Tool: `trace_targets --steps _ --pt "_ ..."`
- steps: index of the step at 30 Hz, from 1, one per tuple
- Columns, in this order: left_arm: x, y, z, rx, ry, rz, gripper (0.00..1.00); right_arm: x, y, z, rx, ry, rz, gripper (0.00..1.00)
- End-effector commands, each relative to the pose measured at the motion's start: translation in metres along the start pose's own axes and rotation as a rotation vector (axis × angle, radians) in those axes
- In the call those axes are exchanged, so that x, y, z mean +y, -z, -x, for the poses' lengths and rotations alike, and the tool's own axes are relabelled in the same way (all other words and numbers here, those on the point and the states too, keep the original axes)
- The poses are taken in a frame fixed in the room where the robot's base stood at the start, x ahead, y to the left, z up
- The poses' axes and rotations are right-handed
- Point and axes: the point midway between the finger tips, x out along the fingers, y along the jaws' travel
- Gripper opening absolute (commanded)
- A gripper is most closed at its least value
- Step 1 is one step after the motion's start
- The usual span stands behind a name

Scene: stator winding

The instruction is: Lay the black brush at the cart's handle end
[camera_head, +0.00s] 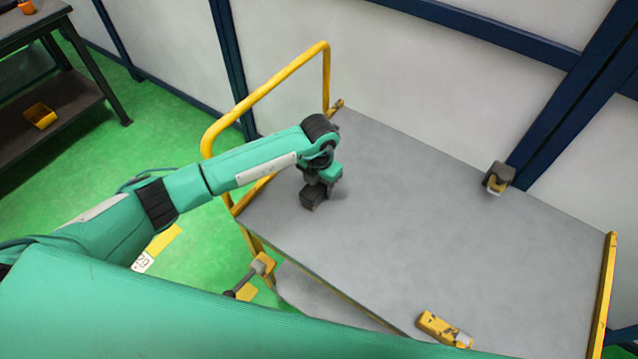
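The grey cart top (410,215) has a yellow tube handle (265,88) at its left end. My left gripper (313,192) points down over the cart top close to the handle end. A small black block shows at its tip. I cannot tell whether this block is the black brush or the gripper's own dark fingers, nor whether it touches the surface. The finger gap is hidden from this angle. No other clearly black brush shows on the cart. My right gripper is not in view.
A yellow tool (444,329) lies near the cart's front edge. A small dark and tan object (497,178) sits at the far edge by the wall. The middle of the cart top is clear. A dark shelf (70,100) stands at the upper left.

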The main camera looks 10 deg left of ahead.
Motion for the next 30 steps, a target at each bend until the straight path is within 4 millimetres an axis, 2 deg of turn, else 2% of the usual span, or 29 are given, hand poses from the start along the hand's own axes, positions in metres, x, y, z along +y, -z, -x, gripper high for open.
trace_targets --steps 9,12,14,17,24,30 --pt "0.000 0.000 0.001 0.000 0.000 0.000 0.67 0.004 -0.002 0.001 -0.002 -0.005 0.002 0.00" --pt "0.000 0.000 0.005 0.000 0.000 0.000 0.67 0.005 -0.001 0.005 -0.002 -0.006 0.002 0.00" --pt "0.000 -0.001 0.009 -0.003 0.000 -0.001 0.67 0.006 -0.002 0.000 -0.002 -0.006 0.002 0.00" --pt "0.000 -0.001 0.026 -0.006 -0.001 -0.002 0.67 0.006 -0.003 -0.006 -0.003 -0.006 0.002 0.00" --pt "0.001 -0.001 0.079 -0.005 -0.002 -0.002 0.67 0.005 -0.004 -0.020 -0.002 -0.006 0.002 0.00" --pt "0.000 -0.001 0.111 -0.002 -0.001 -0.001 0.67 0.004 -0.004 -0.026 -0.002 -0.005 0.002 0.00"
